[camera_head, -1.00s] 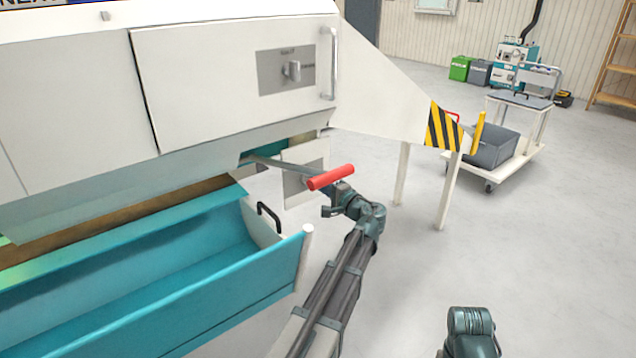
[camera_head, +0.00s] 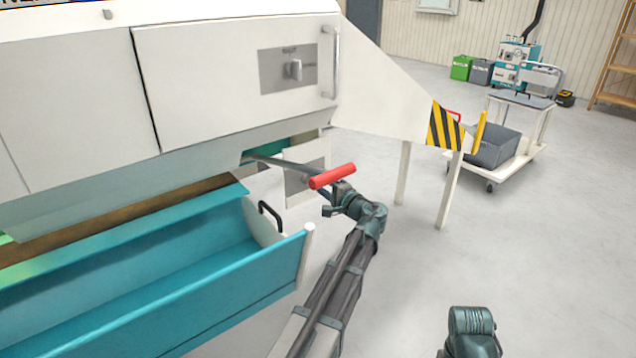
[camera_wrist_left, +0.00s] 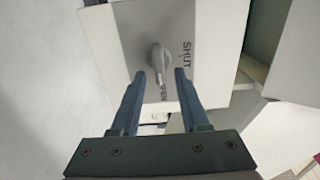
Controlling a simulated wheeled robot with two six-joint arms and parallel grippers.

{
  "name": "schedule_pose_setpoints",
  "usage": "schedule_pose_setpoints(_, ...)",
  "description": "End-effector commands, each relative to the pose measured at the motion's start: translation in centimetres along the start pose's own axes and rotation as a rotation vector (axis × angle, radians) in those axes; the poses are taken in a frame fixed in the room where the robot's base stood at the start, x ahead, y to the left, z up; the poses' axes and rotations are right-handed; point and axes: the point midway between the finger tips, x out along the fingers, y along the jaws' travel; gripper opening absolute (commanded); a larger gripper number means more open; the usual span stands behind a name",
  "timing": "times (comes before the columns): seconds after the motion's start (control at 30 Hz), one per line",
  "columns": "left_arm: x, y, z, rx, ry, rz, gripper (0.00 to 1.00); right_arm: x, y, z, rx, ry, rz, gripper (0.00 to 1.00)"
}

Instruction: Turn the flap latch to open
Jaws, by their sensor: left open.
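The flap latch is a grey turn knob (camera_wrist_left: 159,57) on a pale plate (camera_wrist_left: 212,30) in the left wrist view. "SHUT" is printed to its right, and a partly hidden word that looks like "OPEN" is below it. My left gripper (camera_wrist_left: 159,73) is open, its two fingers pointing at the knob with one on each side of its lower end. I cannot tell whether they touch it. In the head view my left gripper (camera_head: 326,196) is beside a small plate (camera_head: 303,182) under the machine, partly hidden by a red handle.
The red handle (camera_head: 332,176) on a grey rod crosses close above my left gripper. A teal trough (camera_head: 150,290) lies to the left. The white door above has another knob (camera_head: 294,69) and a bar handle. Open floor lies right, with a cart (camera_head: 520,160) behind.

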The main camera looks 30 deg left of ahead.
Motion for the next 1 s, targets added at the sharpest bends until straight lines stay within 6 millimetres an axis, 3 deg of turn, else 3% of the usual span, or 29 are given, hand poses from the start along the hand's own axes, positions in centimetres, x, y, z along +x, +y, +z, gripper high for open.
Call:
schedule_pose_setpoints(0.17,-2.0,0.0,0.0,0.000,0.004,-0.001,0.45,0.0,0.0,0.0,0.000,0.000,0.000,0.00)
schedule_pose_setpoints(0.6,-11.0,0.0,0.2,0.000,0.002,0.000,0.45,0.0,0.0,0.0,0.000,0.000,0.000,0.00)
schedule_pose_setpoints(0.8,-13.2,0.0,0.1,0.000,0.000,0.001,0.45,0.0,0.0,0.0,0.000,0.000,0.000,0.00)
schedule_pose_setpoints(1.0,-13.8,0.1,0.2,0.000,-0.002,0.001,0.45,0.0,0.0,0.0,0.000,0.000,0.000,0.00)
